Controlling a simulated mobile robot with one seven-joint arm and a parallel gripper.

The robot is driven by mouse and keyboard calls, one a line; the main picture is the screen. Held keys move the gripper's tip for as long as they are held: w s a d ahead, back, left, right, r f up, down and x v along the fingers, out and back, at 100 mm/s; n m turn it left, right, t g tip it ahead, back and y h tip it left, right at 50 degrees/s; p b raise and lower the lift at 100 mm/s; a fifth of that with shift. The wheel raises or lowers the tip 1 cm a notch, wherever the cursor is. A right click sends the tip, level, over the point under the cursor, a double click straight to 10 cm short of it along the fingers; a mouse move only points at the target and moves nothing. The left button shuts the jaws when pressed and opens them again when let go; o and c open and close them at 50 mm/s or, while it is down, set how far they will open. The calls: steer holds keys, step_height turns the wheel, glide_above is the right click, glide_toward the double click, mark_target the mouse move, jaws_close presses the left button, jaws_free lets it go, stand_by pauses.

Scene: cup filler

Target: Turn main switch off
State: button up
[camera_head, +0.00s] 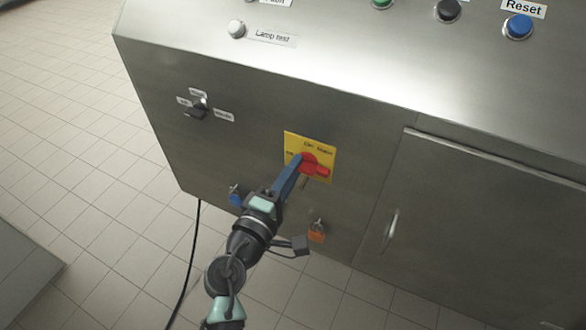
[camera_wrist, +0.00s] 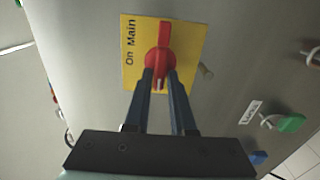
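The main switch is a red rotary handle (camera_head: 312,165) on a yellow plate (camera_head: 325,148) on the steel cabinet front. In the wrist view the red handle (camera_wrist: 164,50) stands along the picture's vertical, and the plate (camera_wrist: 130,80) reads "On" and "Main". My gripper (camera_head: 299,160) is right at the switch in the head view. In the wrist view my gripper (camera_wrist: 160,76) has its two dark fingers apart, one on each side of the handle's lower end. The fingertips partly cover the handle. I cannot tell whether they touch it.
A small black selector switch (camera_head: 198,106) sits to the left on the panel. Keys with a blue tag (camera_head: 236,198) and an orange tag (camera_head: 317,236) hang below. A cabinet door handle (camera_head: 391,226) is at the right. Buttons, including blue Reset (camera_head: 518,27), line the top.

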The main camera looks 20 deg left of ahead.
steer(key=shift+o, duration=1.4)
steer(key=s, duration=1.3)
steer(key=shift+a+b, duration=0.25)
steer(key=shift+b, duration=0.1)
steer(key=shift+w, duration=0.1)
